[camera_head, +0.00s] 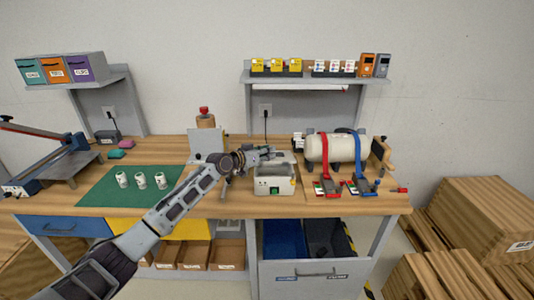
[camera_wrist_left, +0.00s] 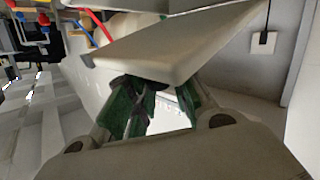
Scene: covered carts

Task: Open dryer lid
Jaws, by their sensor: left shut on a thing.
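The dryer is a small whitish box (camera_head: 274,186) with a green mark on its front, on the workbench right of the green mat. My left gripper (camera_head: 278,156) reaches in from the left and sits just above the top of this box. In the left wrist view, its green-padded fingers (camera_wrist_left: 142,92) are closed at the lower edge of a pale slab, which looks like the dryer lid (camera_wrist_left: 185,45). The slab looks tilted there; how far the lid stands open I cannot tell. My right gripper is not in view.
A cream cylinder with red and blue straps (camera_head: 336,149) stands right of the dryer. White cups (camera_head: 141,181) stand on the green mat (camera_head: 100,191) at left. A grey panel (camera_head: 206,143) stands behind my forearm. A wall outlet (camera_head: 265,110) with a cord is behind.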

